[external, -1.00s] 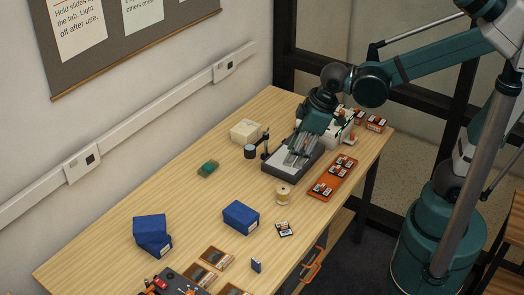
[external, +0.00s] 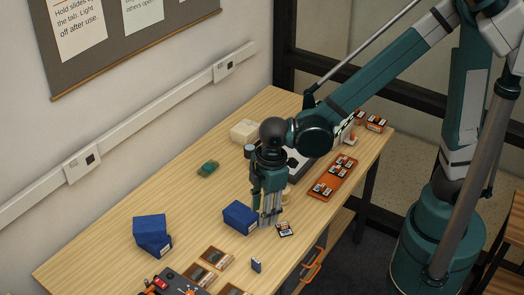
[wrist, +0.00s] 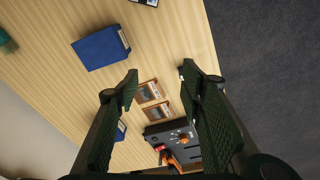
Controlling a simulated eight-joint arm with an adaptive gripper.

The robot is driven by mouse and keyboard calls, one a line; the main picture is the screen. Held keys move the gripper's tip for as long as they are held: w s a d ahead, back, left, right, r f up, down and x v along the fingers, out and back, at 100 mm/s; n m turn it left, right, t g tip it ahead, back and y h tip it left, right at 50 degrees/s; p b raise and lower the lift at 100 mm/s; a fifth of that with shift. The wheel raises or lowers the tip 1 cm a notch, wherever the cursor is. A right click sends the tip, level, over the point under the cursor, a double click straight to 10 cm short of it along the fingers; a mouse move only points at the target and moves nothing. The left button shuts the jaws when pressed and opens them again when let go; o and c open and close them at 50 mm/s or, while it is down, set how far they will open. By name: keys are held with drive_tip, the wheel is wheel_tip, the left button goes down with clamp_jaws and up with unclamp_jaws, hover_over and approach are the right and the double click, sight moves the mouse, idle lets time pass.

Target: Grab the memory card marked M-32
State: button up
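No marking M-32 can be read in either view. A small dark card with a pale label (external: 285,229) lies on the table near its front edge; a similar card (wrist: 147,2) shows partly at the top edge of the wrist view. Several small labelled cards (external: 333,178) sit in an orange tray (external: 320,194) farther back. My gripper (external: 270,222) points down over the table, between the blue box and the loose card in the external view. In the wrist view my gripper (wrist: 160,78) is open, with nothing between its fingers.
A blue box (external: 240,216) stands close left of my gripper. More blue boxes (external: 152,235) are farther left. Brown framed slides (external: 216,259), a small upright blue item (external: 256,265) and a dark device (external: 176,281) lie toward the front. Bare table (external: 110,220) shows at left.

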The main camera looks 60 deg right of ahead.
sight(256, 260)
drive_tip(key=s+a+f+n, duration=0.1)
drive_tip(key=a+f, duration=0.1)
drive_tip(key=s+a+f+n, duration=0.1)
drive_tip(key=a+f, duration=0.1)
drive_tip(key=a, duration=0.1)
drive_tip(key=a+f+g, duration=0.1)
drive_tip(key=a+f, duration=0.1)
drive_tip(key=f, duration=0.1)
drive_tip(key=shift+s+a+f+n+h, duration=0.1)
drive_tip(key=shift+s+a+n+h, duration=0.2)
drive_tip(key=shift+s+n, duration=0.1)
drive_tip(key=shift+f+b, duration=0.35)
drive_tip(key=shift+f, duration=0.9)
drive_tip(key=shift+f+b, duration=0.45)
drive_tip(key=shift+f, duration=2.2)
drive_tip(key=c, duration=0.9)
